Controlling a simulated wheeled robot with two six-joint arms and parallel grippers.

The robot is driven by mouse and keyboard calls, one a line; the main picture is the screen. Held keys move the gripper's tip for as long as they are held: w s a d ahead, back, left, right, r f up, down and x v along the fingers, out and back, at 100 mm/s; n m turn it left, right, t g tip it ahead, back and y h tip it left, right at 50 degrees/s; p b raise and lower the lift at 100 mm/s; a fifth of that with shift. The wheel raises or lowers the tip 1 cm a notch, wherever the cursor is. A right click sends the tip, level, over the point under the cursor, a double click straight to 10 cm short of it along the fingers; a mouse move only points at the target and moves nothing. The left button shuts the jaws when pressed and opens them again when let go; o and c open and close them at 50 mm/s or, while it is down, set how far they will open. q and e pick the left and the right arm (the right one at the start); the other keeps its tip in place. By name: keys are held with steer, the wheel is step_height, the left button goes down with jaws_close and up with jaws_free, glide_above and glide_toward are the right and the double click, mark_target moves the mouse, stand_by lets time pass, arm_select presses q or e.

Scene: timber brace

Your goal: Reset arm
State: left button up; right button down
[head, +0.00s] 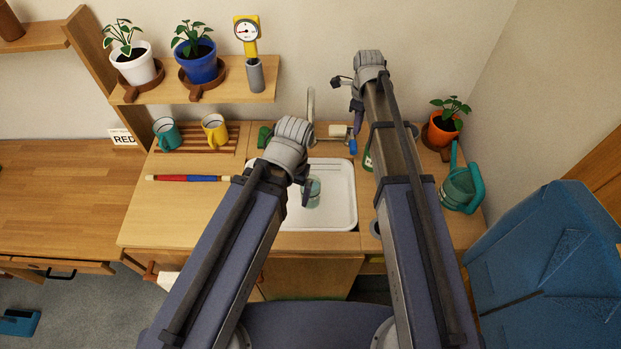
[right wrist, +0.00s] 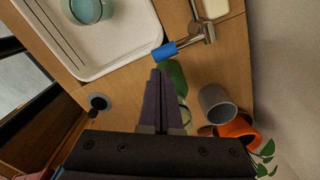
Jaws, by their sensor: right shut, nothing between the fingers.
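My right arm reaches over the right side of the counter. Its gripper (head: 357,122) hangs near the back, right of the tap. In the right wrist view the dark fingers (right wrist: 160,78) are together and empty, in front of a green bottle (right wrist: 176,75); I cannot tell whether they touch it. My left arm reaches over the left edge of the sink. Its gripper (head: 304,192) shows only as a small dark piece below the wrist, so its jaws are hidden. It is close to a teal cup (head: 314,192) in the white sink (head: 340,222).
The tap (right wrist: 202,32) has a blue end. A grey cup (right wrist: 217,105) and an orange plant pot (head: 441,130) stand at the back right, above a green watering can (head: 461,188). A shelf (head: 225,90) hangs at upper left. The left worktop (head: 60,195) is mostly clear.

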steer(key=s+a+n, duration=0.3)
steer(key=s+n, duration=0.9)
steer(key=n, duration=0.2)
steer(key=s+a+n+h, duration=0.1)
steer(key=s+a+n, duration=0.3)
steer(key=s+n, duration=0.7)
steer(key=n, duration=0.2)
steer(key=shift+s+a+n, duration=0.25)
steer(key=shift+s+n, duration=0.1)
steer(key=shift+n, duration=0.05)
